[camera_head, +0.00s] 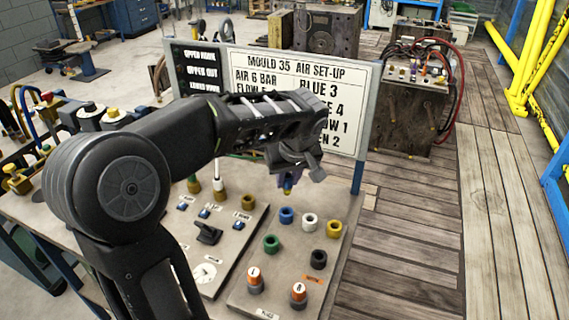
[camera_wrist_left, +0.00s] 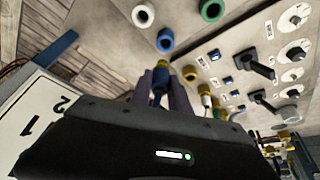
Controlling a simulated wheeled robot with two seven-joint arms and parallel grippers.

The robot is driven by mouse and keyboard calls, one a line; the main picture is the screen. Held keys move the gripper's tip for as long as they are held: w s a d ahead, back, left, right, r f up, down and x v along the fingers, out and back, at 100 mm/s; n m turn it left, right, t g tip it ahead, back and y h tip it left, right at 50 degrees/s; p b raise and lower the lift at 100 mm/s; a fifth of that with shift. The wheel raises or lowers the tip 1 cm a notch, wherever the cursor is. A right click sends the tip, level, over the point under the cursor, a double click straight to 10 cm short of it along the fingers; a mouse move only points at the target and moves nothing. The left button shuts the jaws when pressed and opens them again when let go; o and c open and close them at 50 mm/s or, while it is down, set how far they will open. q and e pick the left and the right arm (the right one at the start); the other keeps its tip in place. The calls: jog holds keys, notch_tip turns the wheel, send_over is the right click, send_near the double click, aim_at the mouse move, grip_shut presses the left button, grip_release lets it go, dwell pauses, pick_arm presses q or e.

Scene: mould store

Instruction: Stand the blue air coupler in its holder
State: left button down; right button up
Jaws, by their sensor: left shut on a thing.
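My left gripper (camera_head: 288,172) is shut on the blue air coupler (camera_head: 287,182), which hangs below the fingers with a small yellow part at its lower end. In the left wrist view, the blue coupler (camera_wrist_left: 160,80) shows between the two fingers (camera_wrist_left: 163,92). A blue ring holder (camera_head: 287,215) stands on the grey panel just below the coupler in the head view, and the two look apart. The blue ring also shows in the left wrist view (camera_wrist_left: 165,40), beyond the coupler. My right gripper is not in view.
White (camera_head: 309,220), yellow (camera_head: 334,229), green (camera_head: 271,243) and black (camera_head: 318,260) rings stand around the blue one. A sign board (camera_head: 352,75) rises behind my gripper. A black lever (camera_head: 208,234) is on the left panel.

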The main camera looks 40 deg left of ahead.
aim_at(287, 193)
pick_arm(q)
jog(key=shift+w+a+f, duration=0.1)
jog(key=shift+w, duration=0.05)
jog(key=shift+a, duration=0.25)
jog(key=shift+d, duration=0.1)
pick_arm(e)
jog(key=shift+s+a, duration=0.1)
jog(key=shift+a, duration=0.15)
